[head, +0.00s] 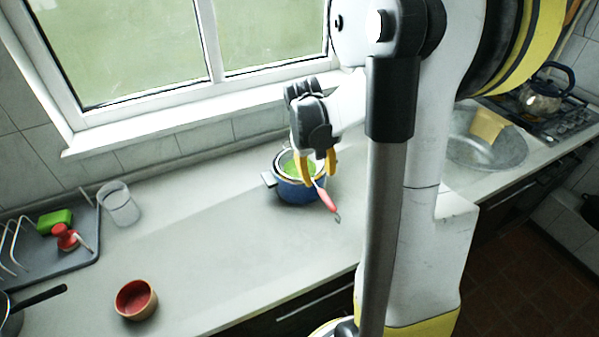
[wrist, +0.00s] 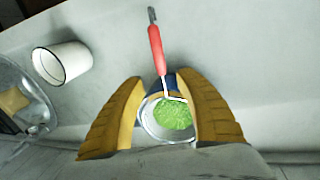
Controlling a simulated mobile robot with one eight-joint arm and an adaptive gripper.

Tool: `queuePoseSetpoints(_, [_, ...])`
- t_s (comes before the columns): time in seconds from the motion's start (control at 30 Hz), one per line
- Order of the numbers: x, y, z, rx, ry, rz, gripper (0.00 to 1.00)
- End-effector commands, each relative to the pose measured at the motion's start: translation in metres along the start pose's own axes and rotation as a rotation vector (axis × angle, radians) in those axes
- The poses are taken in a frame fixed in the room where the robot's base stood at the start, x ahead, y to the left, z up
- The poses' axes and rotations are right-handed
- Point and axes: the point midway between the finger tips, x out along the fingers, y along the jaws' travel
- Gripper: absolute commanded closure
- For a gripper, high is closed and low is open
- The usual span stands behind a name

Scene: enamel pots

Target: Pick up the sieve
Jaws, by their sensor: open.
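The sieve has a red handle (head: 326,198) with a metal hook end and a round bowl resting in the top of a blue enamel pot (head: 294,191). Something green (head: 291,169) lies in the bowl. In the wrist view the red handle (wrist: 157,50) points up and away, and the bowl's rim (wrist: 146,122) shows around the green contents (wrist: 173,114). My gripper (head: 316,163) is open above the pot. In the wrist view its yellow fingers (wrist: 165,110) stand on either side of the bowl, with a gap to the thin neck of the sieve. I cannot tell whether they touch it.
A clear cup (head: 119,204), a red-brown bowl (head: 136,299) and a grey dish tray (head: 75,262) are on the left. The sink (head: 485,150) is at right.

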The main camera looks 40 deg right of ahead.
Motion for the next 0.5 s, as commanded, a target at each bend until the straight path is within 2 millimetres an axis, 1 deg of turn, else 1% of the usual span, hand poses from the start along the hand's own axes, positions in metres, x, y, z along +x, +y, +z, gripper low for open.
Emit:
queuePoseSetpoints(0.03, [0.012, -0.001, 0.000, 0.001, 0.000, 0.000, 0.59])
queuePoseSetpoints(0.1, [0.022, -0.001, 0.000, 0.001, 0.001, 0.000, 0.59])
queuePoseSetpoints(0.2, [0.032, -0.001, 0.000, 0.000, 0.001, 0.000, 0.59])
queuePoseSetpoints(0.37, [0.041, -0.001, 0.001, -0.001, 0.002, 0.000, 0.59])
queuePoseSetpoints(0.5, [0.062, -0.002, 0.003, -0.001, 0.002, 0.000, 0.59])
